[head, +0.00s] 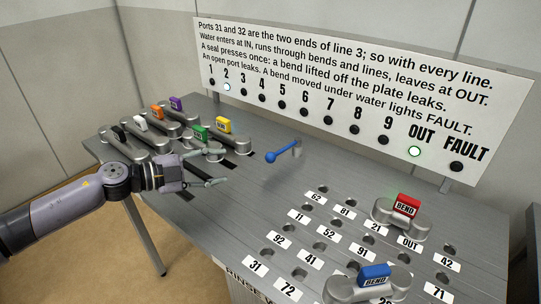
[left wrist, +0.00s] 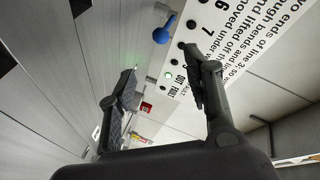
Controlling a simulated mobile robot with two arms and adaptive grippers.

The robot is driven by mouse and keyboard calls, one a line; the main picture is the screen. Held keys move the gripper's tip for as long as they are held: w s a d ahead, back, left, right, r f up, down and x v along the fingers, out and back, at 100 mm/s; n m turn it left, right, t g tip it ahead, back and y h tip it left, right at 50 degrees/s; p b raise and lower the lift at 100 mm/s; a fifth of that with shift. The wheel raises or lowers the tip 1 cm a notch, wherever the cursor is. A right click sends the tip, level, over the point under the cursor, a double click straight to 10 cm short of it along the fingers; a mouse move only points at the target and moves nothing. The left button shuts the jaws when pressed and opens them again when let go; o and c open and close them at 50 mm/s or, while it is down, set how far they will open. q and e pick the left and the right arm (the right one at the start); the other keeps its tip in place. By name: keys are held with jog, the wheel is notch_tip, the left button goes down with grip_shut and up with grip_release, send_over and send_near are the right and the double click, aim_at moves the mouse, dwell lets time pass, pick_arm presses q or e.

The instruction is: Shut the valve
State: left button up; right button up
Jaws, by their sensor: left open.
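The valve is a blue lever (head: 282,153) with a round knob on a short grey post, standing on the grey table short of the sign. Its knob points left in the head view; it also shows as a blue shape (left wrist: 163,33) at the top of the left wrist view. My left gripper (head: 222,167) is open and empty, to the left of the lever and apart from it. In the left wrist view its fingers (left wrist: 160,65) are spread, with the lever beyond them. My right gripper is not in view.
Several bends with coloured blocks, such as the green one (head: 201,132), stand at the back left near my gripper. A red bend (head: 407,206) and a blue bend (head: 374,275) sit among numbered ports. On the sign (head: 350,85), lamps 2 and OUT glow; FAULT is dark.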

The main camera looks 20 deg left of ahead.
aim_at(266, 158)
pick_arm(q)
jog(key=p+x, duration=0.3)
jog(key=x, duration=1.2)
jog(key=shift+w+d+f, duration=0.15)
jog(key=shift+w+d, duration=0.2)
jog(key=shift+w, duration=0.15)
jog(key=shift+c, duration=0.3)
grip_shut()
